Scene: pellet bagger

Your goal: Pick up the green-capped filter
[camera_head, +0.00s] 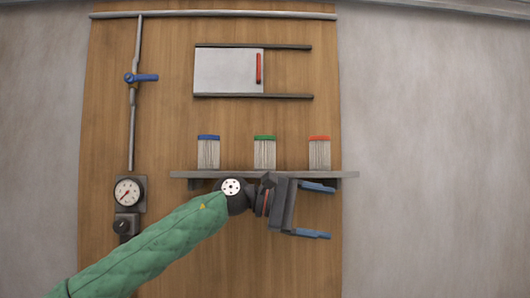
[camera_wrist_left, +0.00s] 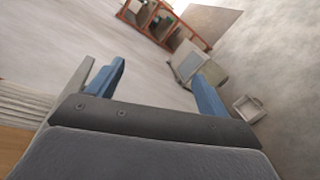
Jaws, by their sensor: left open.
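The green-capped filter (camera_head: 265,153) stands upright on a grey shelf (camera_head: 345,175) fixed to the wooden panel, between a blue-capped filter (camera_head: 208,153) and a red-capped filter (camera_head: 319,154). My left gripper (camera_head: 315,211) is open and empty, below the shelf and to the lower right of the green-capped filter, its blue fingers pointing right. In the left wrist view the open fingers (camera_wrist_left: 160,85) have nothing between them. A pale ribbed piece, perhaps a filter, shows at that view's left edge; its cap is out of sight. My right gripper is not in view.
Above the shelf is a sliding panel (camera_head: 225,71) with a red handle between two dark rails. At left are a pipe with a blue valve lever (camera_head: 143,78) and a gauge (camera_head: 127,192). The left wrist view shows an orange-framed rack (camera_wrist_left: 160,20) and a box (camera_wrist_left: 248,107) farther off.

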